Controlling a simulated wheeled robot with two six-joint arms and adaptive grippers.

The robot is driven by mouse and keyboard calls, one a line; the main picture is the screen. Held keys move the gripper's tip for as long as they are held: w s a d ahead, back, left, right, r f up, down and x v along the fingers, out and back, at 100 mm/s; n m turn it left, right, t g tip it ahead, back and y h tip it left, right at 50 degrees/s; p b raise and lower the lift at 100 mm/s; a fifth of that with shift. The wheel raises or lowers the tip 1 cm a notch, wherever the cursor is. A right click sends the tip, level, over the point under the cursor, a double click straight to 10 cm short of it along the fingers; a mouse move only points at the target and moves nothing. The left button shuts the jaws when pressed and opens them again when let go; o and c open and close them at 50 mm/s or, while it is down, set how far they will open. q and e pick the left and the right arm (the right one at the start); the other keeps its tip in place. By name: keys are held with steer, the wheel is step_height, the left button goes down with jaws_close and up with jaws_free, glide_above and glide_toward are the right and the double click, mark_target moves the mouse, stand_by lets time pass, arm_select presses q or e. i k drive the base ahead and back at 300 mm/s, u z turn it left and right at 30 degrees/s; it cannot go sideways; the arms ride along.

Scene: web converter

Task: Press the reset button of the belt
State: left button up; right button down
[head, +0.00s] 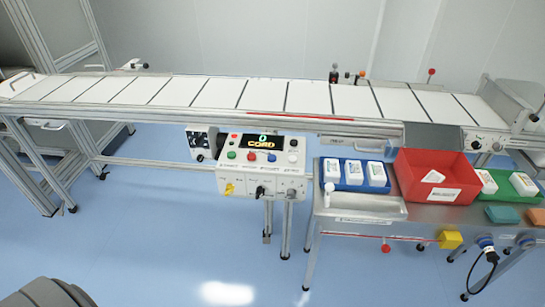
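A white control box (262,177) hangs at the front of the belt (260,95). Its dark display (263,142) reads "0" and "CORD". Below the display sit a green button (231,155), a red button (251,156) and a blue button (271,158). A pale button and a dark one lie to their right. The labels under the buttons are too small to read, so I cannot tell which one is the reset. A yellow switch (229,189) and dark knobs are on the front face. Neither of my grippers is in view.
A steel table (350,225) at the right holds a blue tray (377,187) with white packs, a red bin (410,170) and a green tray (530,196). A red cord (350,235) runs along the table's front. The blue floor before the control box is clear.

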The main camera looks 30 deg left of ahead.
mark_target(271, 158)
steer(key=z, duration=0.05)
steer(key=k, duration=0.65)
steer(key=z, duration=0.5)
steer(key=i, duration=1.15)
steer(key=u, duration=0.55)
